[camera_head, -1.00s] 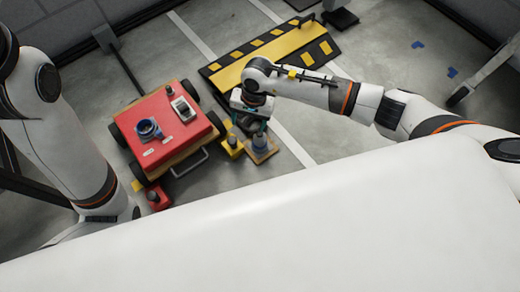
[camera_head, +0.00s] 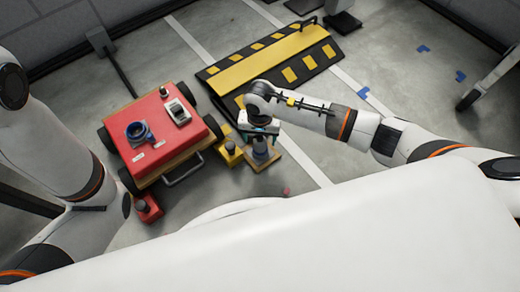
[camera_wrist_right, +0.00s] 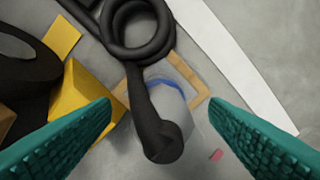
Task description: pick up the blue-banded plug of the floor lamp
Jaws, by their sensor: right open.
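The blue-banded plug (camera_wrist_right: 178,97) is a grey, rounded body with a blue band near its top and a thick black cable looping above it. It stands on a square wooden base (camera_wrist_right: 190,72). In the head view the plug (camera_head: 261,153) shows just below my right gripper (camera_head: 259,129), partly hidden by it. In the right wrist view the teal fingers of my right gripper (camera_wrist_right: 160,126) are apart, one on each side of the plug, with nothing clamped. The black cable end covers part of the plug. My left arm shows at the left, but its gripper is not in view.
A red-topped truck (camera_head: 180,140) with a handle stands left of the plug. A yellow block (camera_head: 229,154) is close beside the base. A red block (camera_head: 148,208) lies nearer. A yellow-black ramp (camera_head: 290,60) is behind. Floor right of the base is clear except a small pink piece (camera_head: 286,190).

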